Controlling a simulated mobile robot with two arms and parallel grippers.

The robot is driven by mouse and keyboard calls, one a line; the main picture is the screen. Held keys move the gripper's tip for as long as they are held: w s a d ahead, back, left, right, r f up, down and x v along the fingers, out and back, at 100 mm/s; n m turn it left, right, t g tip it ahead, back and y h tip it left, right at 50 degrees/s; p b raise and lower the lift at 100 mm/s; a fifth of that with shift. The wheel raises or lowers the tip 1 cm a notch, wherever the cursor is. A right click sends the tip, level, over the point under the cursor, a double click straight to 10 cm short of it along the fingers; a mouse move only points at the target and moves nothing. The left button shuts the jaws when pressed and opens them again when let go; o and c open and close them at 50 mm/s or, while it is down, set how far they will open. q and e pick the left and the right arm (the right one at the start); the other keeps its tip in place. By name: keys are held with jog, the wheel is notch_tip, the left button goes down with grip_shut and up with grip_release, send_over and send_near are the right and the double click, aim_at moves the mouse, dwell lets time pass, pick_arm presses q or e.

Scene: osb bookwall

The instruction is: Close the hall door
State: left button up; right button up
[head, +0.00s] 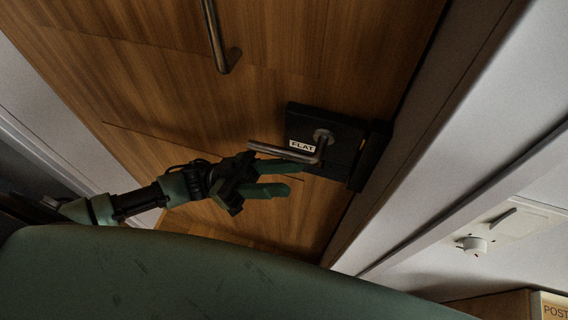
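The hall door (180,80) is a wood-grain panel that fills the upper middle of the tilted head view. A black lock plate (300,122) with a "FLAT" label sits near its right edge. A metal lever handle (285,152) sticks out from the plate and points left. My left gripper (293,178) is in front of the door, just below the lever. Its two green fingers are apart with nothing seen between them. The upper finger overlaps the lever in the picture; I cannot tell whether they touch. My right gripper is not in view.
A long metal pull bar (215,38) is on the door above. The door frame (425,140) and white wall (500,110) run along the right, with a dark strip beside the door edge. A switch fitting (474,244) and a box marked "POST" (550,306) are lower right.

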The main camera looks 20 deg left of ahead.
pick_arm(q)
jog(key=shift+w+r, duration=0.1)
jog(key=shift+w, duration=0.3)
jog(key=b+v, duration=0.2)
jog(key=v, duration=0.5)
jog(key=shift+a+f+b, duration=0.25)
jog(key=shift+f+b, duration=0.1)
jog(key=shift+b, duration=0.05)
jog(key=shift+s, duration=0.1)
